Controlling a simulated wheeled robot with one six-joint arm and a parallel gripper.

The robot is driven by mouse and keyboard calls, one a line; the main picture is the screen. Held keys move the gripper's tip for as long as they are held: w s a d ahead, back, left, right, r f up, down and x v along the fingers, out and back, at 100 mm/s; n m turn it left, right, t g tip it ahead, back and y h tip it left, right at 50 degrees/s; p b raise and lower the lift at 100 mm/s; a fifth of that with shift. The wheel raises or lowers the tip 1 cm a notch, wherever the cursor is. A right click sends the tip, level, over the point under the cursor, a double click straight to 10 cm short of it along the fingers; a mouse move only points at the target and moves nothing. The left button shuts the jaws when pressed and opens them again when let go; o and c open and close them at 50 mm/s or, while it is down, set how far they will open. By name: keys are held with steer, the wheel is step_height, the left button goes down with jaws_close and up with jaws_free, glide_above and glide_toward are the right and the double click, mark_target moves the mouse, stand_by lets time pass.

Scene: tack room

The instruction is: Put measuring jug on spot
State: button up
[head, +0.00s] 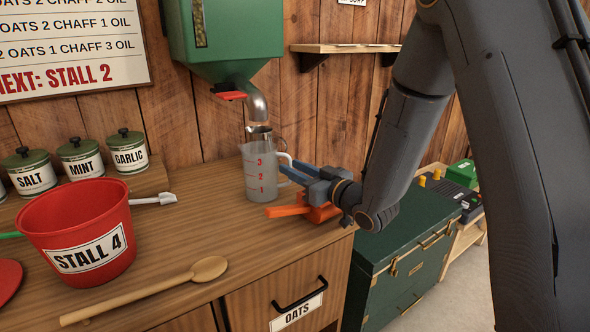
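The measuring jug (260,178) is clear, with red marks 1, 2 and 3. It stands upright on the wooden counter, in front of and below the metal spout. Its handle faces right. My gripper (279,192) comes in low from the right, with a blue finger by the handle and an orange finger in front of the jug's base. The fingers are spread apart. I cannot tell whether either touches the jug. I cannot make out a marked spot on the counter.
A green dispenser (227,35) with a metal spout (257,103) hangs above. A red bucket (78,225) labelled STALL 4, a wooden spoon (150,290) and labelled canisters (82,160) stand or lie left. A green chest (400,262) is right. Counter between spoon and jug is clear.

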steer(key=shift+r, duration=0.1)
steer(key=v, duration=1.2)
steer(key=shift+b, duration=0.45)
